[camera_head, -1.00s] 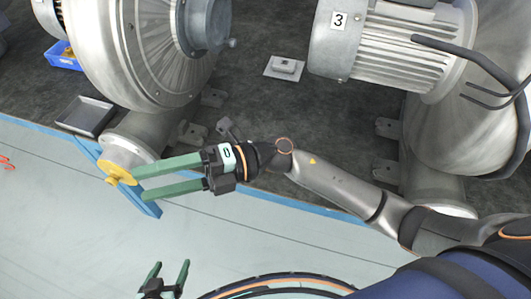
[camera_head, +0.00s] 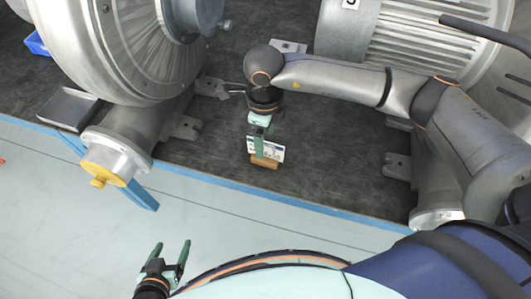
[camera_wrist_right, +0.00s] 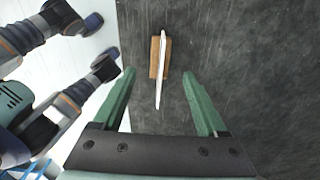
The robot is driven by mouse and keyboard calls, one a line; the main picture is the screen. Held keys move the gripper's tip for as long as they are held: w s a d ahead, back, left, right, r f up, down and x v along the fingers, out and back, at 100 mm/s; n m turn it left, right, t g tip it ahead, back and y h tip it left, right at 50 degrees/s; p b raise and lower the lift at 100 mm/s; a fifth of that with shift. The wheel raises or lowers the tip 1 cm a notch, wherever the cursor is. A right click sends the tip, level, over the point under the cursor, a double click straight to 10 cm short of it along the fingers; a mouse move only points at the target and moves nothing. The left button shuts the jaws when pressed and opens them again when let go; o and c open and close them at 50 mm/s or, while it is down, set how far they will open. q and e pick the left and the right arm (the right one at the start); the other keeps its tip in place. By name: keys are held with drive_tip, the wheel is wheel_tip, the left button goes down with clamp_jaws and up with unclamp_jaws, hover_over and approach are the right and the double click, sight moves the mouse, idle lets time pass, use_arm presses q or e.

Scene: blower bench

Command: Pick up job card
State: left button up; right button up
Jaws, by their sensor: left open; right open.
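The job card (camera_head: 272,149) is a white printed card standing upright in a small wooden block (camera_head: 264,163) near the front edge of the dark bench. In the right wrist view the card (camera_wrist_right: 161,72) appears edge-on, with the wooden block (camera_wrist_right: 154,57) around its far part. My right gripper (camera_head: 260,148) points down at the card and is open. In the wrist view its green fingers (camera_wrist_right: 158,85) stand on either side of the card, with a gap on both sides. My left gripper (camera_head: 169,260) is open and empty, low over the floor, away from the bench.
A large grey blower (camera_head: 115,50) with a yellow-capped pipe (camera_head: 105,175) stands at left. A finned motor (camera_head: 395,40) stands behind my right arm. A grey tray (camera_head: 68,108) and a blue bin (camera_head: 36,43) are at far left. The dark bench top around the card is clear.

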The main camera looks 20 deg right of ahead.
sight(274, 153)
wheel_tip(274, 153, down, 8)
drive_tip(key=shift+r+p, duration=0.25)
drive_tip(key=shift+p, duration=0.05)
drive_tip(key=shift+c, duration=0.2)
clamp_jaws()
idle(0.5)
